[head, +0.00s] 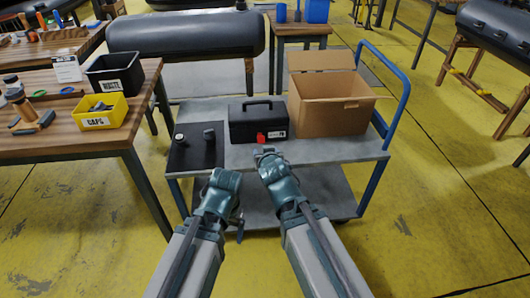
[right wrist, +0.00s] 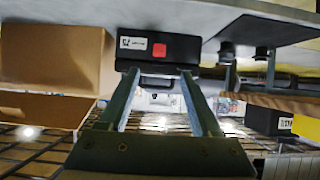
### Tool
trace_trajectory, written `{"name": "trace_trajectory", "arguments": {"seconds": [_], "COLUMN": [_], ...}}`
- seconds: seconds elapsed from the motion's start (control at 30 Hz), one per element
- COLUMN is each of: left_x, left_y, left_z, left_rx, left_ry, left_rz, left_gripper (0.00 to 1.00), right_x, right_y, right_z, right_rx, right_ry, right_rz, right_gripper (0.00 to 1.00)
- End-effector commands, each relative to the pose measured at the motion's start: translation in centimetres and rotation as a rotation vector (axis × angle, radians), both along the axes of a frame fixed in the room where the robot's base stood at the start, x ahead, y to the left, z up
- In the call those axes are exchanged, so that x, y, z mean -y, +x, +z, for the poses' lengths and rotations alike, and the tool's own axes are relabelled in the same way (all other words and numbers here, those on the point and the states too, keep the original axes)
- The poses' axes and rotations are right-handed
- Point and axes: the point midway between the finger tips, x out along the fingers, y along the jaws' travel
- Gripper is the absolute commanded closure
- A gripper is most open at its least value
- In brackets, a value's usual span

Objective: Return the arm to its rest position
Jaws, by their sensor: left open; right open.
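My left arm reaches in from the bottom of the head view, and its gripper (head: 239,228) hangs low in front of the cart, apart from anything on it. My right gripper (head: 264,152) is at the cart's front edge, just in front of the black toolbox (head: 258,122). In the right wrist view my right gripper (right wrist: 158,75) has its two fingers spread with nothing held between them. The toolbox (right wrist: 185,52) shows beyond the fingertips, with its red latch (right wrist: 159,50) and white label. I cannot tell from the view whether the fingertips touch it.
The grey cart (head: 335,150) also carries an open cardboard box (head: 335,108) and a black plate (head: 197,150) with small black parts. A wooden workbench (head: 65,142) with a yellow caps bin (head: 98,112) and a black waste bin (head: 116,74) stands left.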

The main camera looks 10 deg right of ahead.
Motion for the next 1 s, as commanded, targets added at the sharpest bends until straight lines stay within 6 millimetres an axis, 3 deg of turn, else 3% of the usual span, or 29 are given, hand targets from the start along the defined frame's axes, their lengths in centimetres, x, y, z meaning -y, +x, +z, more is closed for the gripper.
{"name": "trace_trajectory", "arguments": {"seconds": [0.3,0.43,0.67,1.0], "left_x": [0.0,0.0,0.0,0.0], "left_y": [0.0,0.0,0.0,0.0], "left_z": [0.0,1.6,9.2,19.9], "left_rx": [0.000,0.000,0.000,0.000], "left_ry": [0.000,0.000,0.000,0.000], "left_rz": [0.000,0.000,0.000,0.001], "left_gripper": [0.13,0.13,0.13,0.13], "right_x": [0.0,0.0,-0.3,-1.3], "right_y": [0.0,-0.5,-4.4,-13.9], "right_z": [0.0,0.9,4.0,9.6], "right_rx": [-0.001,-0.038,-0.302,-0.780], "right_ry": [0.000,-0.011,-0.088,-0.209], "right_rz": [0.000,-0.002,0.007,0.116], "right_gripper": [0.35,0.35,0.35,0.35]}}
